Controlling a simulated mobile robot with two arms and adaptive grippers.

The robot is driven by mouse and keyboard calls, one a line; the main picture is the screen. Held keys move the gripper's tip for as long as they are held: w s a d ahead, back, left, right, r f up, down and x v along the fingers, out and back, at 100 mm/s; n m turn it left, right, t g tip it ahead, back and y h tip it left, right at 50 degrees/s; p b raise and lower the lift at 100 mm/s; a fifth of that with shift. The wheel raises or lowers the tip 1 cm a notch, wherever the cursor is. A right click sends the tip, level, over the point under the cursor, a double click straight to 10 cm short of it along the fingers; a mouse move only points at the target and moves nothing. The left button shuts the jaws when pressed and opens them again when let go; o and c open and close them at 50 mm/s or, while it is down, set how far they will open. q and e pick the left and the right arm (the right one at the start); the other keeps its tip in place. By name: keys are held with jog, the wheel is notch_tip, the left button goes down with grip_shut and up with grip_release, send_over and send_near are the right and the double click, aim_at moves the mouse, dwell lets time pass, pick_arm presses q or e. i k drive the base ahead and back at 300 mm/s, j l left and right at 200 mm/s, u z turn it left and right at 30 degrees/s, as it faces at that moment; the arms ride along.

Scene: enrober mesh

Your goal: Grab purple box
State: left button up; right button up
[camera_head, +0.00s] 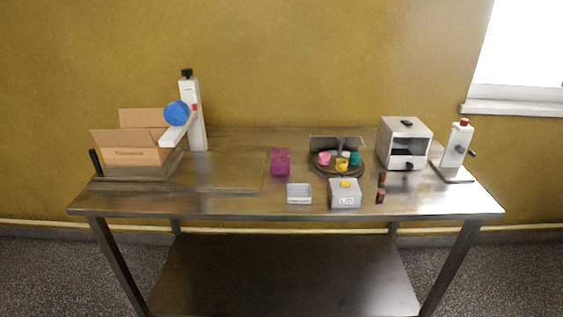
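The purple box (280,161) stands upright near the middle of the metal table (232,207). It is a small, solid purple block. A dark round tray is close to its right, and a small white open tray is in front of it. Neither of my grippers shows in the head view, and nothing touches the box from above.
An open cardboard box (131,156) and a white stand with a blue disc (176,113) are on the left. Right of the purple box are a round tray (321,170) with coloured cups, a white box (344,200), a white cabinet (404,130) and a white press (456,146).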

aim_at(280, 160)
jog(key=i+j, duration=0.7)
jog(key=i+l+z, duration=0.05)
jog(key=i, duration=0.1)
